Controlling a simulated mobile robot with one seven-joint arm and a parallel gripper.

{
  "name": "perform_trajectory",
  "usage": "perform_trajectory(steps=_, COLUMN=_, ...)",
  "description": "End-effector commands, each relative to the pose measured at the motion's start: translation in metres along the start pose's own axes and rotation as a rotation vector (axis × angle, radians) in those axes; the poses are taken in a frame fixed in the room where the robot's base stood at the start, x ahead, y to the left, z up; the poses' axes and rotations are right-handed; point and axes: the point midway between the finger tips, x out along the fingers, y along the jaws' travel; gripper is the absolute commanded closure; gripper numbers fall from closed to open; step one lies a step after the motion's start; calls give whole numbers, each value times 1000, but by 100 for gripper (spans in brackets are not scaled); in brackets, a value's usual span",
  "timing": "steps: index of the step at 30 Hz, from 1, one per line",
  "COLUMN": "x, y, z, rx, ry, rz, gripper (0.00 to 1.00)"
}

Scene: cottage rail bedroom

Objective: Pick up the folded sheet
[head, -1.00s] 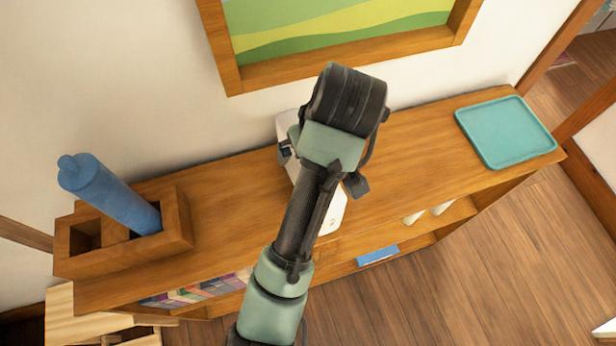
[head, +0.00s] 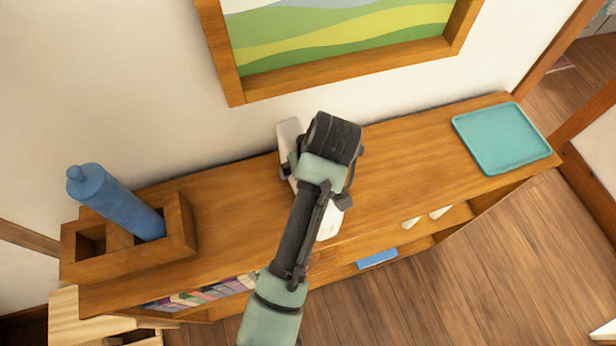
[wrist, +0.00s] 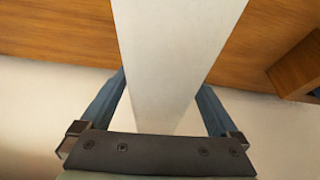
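The folded sheet is a long, narrow white piece (head: 330,224) lying across the wooden shelf top. In the head view its far end shows by the wall and its near end by the front edge; my arm hides its middle. My gripper (wrist: 164,82) is over the sheet, and the head view mostly hides its fingers. In the wrist view the fingers are spread, one on each side of the white sheet (wrist: 178,45). The fingertips look close to the sheet's edges; I cannot tell whether they touch. The sheet rests on the shelf top.
A wooden box (head: 180,232) holding a blue bottle (head: 115,200) stands on the left of the shelf top (head: 390,170). A teal tray (head: 500,138) lies at the right end. A framed picture (head: 340,68) hangs behind.

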Motion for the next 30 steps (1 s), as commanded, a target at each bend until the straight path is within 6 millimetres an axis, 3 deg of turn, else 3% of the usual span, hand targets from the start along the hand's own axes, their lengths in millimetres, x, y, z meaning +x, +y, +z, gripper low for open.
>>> perform_trajectory(steps=2, x=0, y=0, z=0, rx=0, ry=0, rz=0, gripper=20)
perform_trajectory(steps=15, x=-1, y=0, z=0, rx=0, ry=0, rz=0, gripper=99)
perform_trajectory(steps=30, x=-2, y=0, z=-1, rx=0, ry=4, rz=1, gripper=100)
